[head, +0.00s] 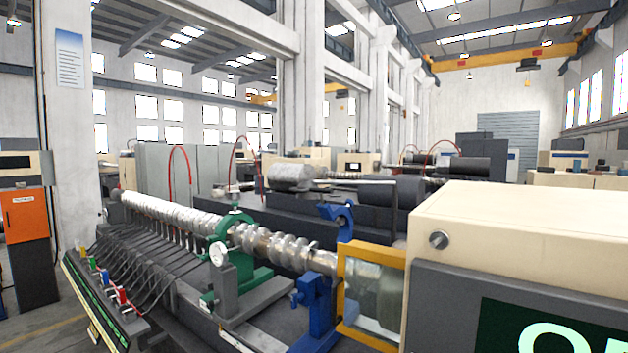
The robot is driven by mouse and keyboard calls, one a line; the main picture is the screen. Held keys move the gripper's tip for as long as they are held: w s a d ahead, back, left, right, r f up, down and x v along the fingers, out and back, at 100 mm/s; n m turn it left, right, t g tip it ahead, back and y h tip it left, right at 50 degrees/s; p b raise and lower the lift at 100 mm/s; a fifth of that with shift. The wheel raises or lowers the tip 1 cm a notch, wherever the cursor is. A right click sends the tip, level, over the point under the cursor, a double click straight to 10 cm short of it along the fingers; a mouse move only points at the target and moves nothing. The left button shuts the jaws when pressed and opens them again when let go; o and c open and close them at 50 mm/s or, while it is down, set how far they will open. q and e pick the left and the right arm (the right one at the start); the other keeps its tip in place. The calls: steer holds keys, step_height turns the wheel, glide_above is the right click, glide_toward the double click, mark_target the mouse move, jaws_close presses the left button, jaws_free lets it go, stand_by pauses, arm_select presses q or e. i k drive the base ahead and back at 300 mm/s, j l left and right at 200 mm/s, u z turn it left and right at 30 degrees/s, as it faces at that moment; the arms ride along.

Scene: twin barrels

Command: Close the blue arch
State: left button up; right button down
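The blue arch (347,222) is a curved blue clamp piece that stands raised near the right end of a metallic shaft (275,243). Its opening faces left, and it does not lie over the shaft. A blue stand (313,302) with a knob on its left side is below the shaft. Neither of my grippers is in view.
A green arch (222,225) goes over the shaft left of the blue one, with a round dial (218,254) in front. A yellow-framed clear guard (372,290) and a large beige machine housing (520,235) stand at right. Cables and colored connectors (103,277) are at left.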

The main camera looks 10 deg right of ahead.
mark_target(344, 215)
steer(key=i+j, duration=0.9)
